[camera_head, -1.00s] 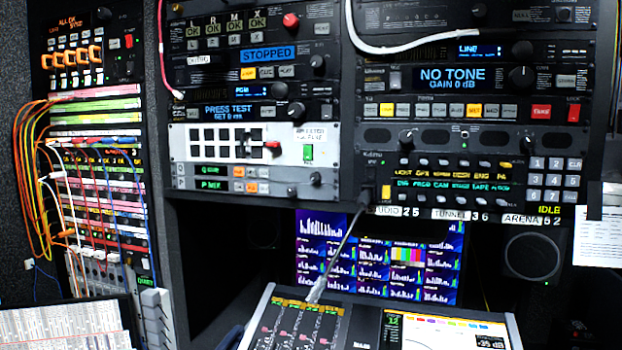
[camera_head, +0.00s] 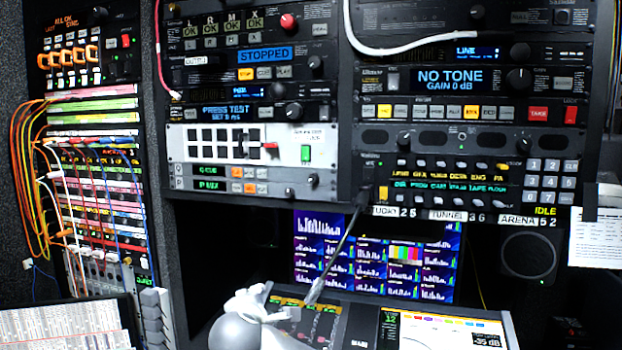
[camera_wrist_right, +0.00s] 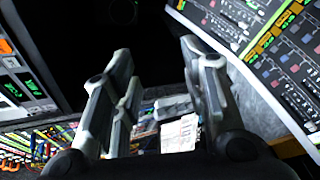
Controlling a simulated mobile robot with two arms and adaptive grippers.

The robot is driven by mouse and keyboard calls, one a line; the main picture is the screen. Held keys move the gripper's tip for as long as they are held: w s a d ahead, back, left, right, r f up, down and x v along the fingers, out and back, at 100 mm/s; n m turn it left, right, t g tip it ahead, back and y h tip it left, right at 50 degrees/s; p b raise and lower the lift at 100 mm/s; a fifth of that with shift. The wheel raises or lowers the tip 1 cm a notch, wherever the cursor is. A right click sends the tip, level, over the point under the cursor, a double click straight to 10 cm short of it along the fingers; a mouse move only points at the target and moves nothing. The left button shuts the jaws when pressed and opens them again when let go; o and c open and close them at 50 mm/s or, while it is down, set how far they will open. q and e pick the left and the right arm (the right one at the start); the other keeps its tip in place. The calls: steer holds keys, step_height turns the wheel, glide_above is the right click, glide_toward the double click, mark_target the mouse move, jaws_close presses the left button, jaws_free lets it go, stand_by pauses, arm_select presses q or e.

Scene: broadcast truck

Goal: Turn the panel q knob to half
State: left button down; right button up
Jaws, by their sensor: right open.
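The panel marked Q (camera_head: 208,171) is a thin grey strip with a small green display and orange and pale buttons, low in the left rack, directly above a similar strip marked P (camera_head: 208,185). Two small dark round knobs sit at their right end: one (camera_head: 312,180) farther right, one (camera_head: 290,192) lower; which belongs to Q and how they are turned is too small to tell. My right gripper (camera_head: 252,300) is below the rack, at the console's left edge, clear of the knobs. In the right wrist view its fingers (camera_wrist_right: 160,85) are apart and empty. My left gripper is out of view.
The mixing console (camera_head: 360,310) lies in front, with a gooseneck microphone (camera_head: 340,245) rising toward the rack. A monitor (camera_head: 310,240) stands behind it. Coloured patch cables (camera_head: 35,170) hang at the left. Open dark space lies under the left rack.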

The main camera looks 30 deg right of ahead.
steer(key=d+r+h, duration=0.2)
steer(key=d+r, duration=0.1)
steer(key=r, duration=0.5)
steer(key=d+r+h, duration=0.2)
steer(key=r, duration=0.5)
steer(key=h, duration=0.2)
glide_toward(312, 178)
steer(key=p+x, duration=0.6)
steer(key=x, duration=0.1)
steer(key=shift+w+d, duration=0.1)
steer(key=shift+d, duration=0.3)
steer(key=shift+w+d+f, duration=0.1)
steer(key=shift+w+d, duration=0.25)
steer(key=shift+w, duration=0.1)
jaws_close()
